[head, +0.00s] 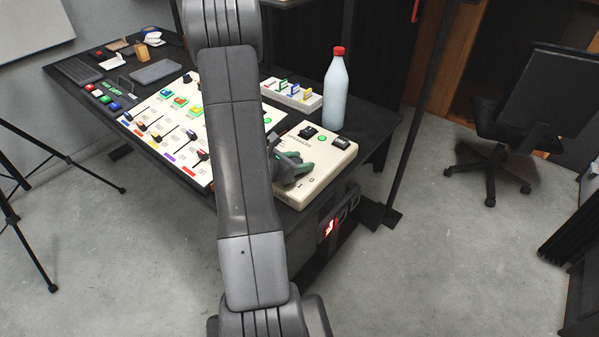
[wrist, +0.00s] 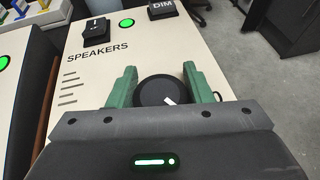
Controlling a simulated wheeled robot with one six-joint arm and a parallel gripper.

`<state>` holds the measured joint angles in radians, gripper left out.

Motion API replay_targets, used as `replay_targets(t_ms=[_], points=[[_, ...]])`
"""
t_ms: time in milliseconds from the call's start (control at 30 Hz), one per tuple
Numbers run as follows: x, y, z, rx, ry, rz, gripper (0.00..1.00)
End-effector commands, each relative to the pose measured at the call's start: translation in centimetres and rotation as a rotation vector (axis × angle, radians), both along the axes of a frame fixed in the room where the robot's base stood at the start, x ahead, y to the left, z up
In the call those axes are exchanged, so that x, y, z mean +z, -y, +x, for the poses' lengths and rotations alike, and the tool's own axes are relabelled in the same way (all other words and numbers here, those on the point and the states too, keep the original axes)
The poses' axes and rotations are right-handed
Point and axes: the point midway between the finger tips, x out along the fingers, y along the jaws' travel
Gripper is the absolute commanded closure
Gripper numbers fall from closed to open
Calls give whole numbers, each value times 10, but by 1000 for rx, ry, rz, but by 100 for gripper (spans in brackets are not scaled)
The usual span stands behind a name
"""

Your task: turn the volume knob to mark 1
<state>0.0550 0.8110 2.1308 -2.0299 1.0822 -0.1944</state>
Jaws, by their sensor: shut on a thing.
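The volume knob (wrist: 158,92) is a round black dial with a white pointer line on its top, on the cream speakers panel (wrist: 190,40). In the wrist view the pointer slants toward the lower right. My gripper (wrist: 162,85) has its two green fingers on the left and right sides of the knob and is shut on it. The gripper body hides the near part of the panel and marks close to the knob. In the head view my gripper (head: 290,168) is over the near end of the speakers panel (head: 335,160), with printed marks including a 0 beside it.
A black switch (wrist: 96,30), a DIM button (wrist: 163,9) and a lit green light (wrist: 127,22) lie beyond the knob. A bottle with a red cap (head: 335,92) stands behind the panel. A slider board (head: 160,120) lies to the left on the black table (head: 75,92).

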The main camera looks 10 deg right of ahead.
Motion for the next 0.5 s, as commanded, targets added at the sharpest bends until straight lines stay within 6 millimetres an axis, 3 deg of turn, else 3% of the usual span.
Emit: replay_targets(t_ms=[33, 500], points=[[-7, 2, 0, 29, 6, -1, 77], [-3, -2, 4, 280, 4, -2, 77]])
